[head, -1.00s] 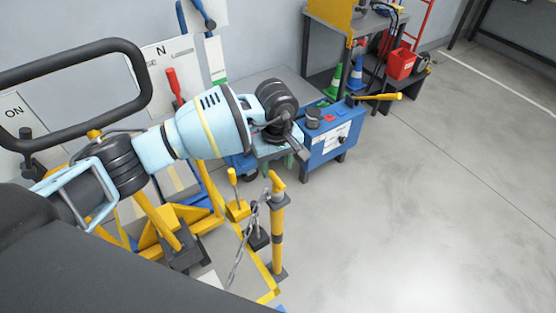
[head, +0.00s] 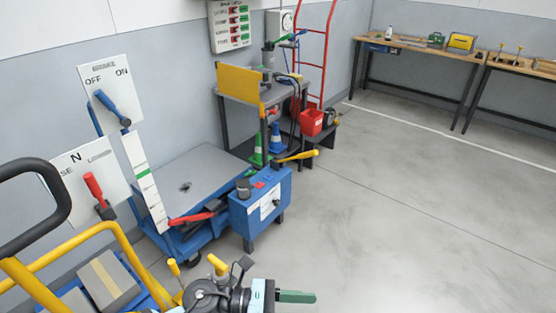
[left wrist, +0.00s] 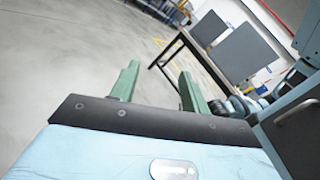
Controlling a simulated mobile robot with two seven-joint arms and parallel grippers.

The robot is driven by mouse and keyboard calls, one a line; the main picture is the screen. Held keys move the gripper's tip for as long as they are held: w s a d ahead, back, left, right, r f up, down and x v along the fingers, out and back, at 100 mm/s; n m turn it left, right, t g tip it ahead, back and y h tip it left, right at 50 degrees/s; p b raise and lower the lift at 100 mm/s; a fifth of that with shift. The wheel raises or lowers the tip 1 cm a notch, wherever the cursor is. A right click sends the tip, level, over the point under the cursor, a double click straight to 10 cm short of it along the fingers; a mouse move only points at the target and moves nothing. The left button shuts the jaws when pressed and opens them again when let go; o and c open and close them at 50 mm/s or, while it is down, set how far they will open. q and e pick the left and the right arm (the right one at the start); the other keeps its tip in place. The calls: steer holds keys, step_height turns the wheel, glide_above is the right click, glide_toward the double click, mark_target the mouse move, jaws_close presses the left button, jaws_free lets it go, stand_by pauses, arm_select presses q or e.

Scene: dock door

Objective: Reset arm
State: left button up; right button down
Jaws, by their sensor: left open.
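My left gripper (head: 295,297) shows at the bottom edge of the head view, with a green finger pointing right; most of the arm is below the frame. In the left wrist view the two green fingers of the left gripper (left wrist: 158,82) stand well apart, with nothing between them. Bare grey floor (left wrist: 70,60) and a dark-legged table (left wrist: 172,50) lie beyond the fingers. My right gripper is in neither view.
A yellow-railed cart (head: 95,232) with boxes stands at lower left, close to my arm. Workbenches (head: 425,47) line the back right. Floor (head: 420,220) at right is clear.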

arm_select(q)
steer(key=a+f+n+t+y+p, duration=0.15)
steer(key=a+n+t, duration=0.3)
steer(key=n, duration=0.55)
steer(key=a+f+n+t+y, duration=0.1)
steer(key=a+n+t+y, duration=0.2)
steer(key=n+t, duration=0.45)
steer(key=a+f+n+t+y, duration=0.15)
steer(key=a+n+t, duration=0.25)
steer(key=n, duration=0.8)
steer(key=s+a+f+n+g+y, duration=0.3)
steer(key=s+a+f+n, duration=0.3)
steer(key=s, duration=0.4)
steer(key=s+a+f+n+g+y+p, duration=0.1)
steer(key=s+a+f+n+g+y, duration=0.2)
steer(key=s+a+f+n+y, duration=0.3)
steer(key=s+a+f+n, duration=0.1)
steer(key=s+f+n, duration=0.1)
steer(key=s+n, duration=0.2)
steer(key=shift+a+n+g, duration=0.3)
steer(key=shift+n+g, duration=0.1)
steer(key=shift+n, duration=0.25)
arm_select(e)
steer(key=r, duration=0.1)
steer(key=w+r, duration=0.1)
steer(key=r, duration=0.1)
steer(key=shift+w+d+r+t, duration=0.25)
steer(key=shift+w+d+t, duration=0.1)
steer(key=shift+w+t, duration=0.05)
